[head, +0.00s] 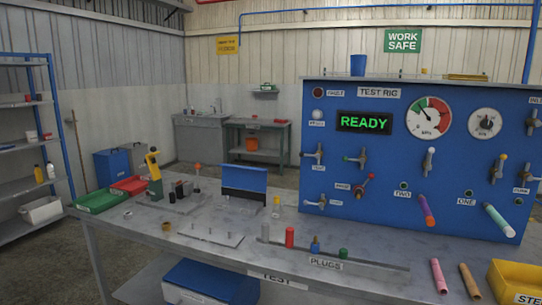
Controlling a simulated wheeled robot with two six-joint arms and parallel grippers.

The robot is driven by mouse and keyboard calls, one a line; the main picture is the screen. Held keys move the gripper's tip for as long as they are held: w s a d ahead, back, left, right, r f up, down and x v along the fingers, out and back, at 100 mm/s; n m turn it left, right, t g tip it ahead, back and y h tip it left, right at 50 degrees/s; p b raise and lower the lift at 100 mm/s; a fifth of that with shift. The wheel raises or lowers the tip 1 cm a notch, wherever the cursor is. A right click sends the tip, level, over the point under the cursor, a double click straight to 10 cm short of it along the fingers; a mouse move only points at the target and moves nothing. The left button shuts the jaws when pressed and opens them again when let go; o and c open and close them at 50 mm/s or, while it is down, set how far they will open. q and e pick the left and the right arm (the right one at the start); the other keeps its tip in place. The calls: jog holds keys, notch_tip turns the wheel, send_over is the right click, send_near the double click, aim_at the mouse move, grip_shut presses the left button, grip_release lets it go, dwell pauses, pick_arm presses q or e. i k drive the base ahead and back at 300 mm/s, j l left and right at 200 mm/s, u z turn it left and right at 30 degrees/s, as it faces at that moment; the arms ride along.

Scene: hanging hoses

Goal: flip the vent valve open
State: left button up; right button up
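The blue test rig panel (390,205) stands on the bench at the right and carries several small lever valves. At its left side are a pale-handled valve (319,155), a green-tipped valve (358,159), a red-handled valve (364,185) and a lower pale-blue-tipped valve (316,203). Further right are a white-tipped valve (429,161) with its lever upright and a yellow-tipped valve (498,168). The labels beside the valves are too small to read surely, so I cannot tell which is the vent valve. Neither of my grippers is in view.
An orange-purple hose (427,210) and a pale green hose (498,220) hang off the panel. Coloured plugs stand in a rack (375,262) in front. A yellow bin (515,282) and two loose hoses lie at the right front. The left bench holds trays and a yellow-black tool (153,168).

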aim_at(301, 154)
jog(key=i+j+u, duration=0.15)
jog(key=i, duration=0.3)
jog(key=i+j+u, duration=0.2)
jog(key=i, duration=0.3)
jog(key=i+j+u, duration=0.15)
jog(key=i, duration=0.3)
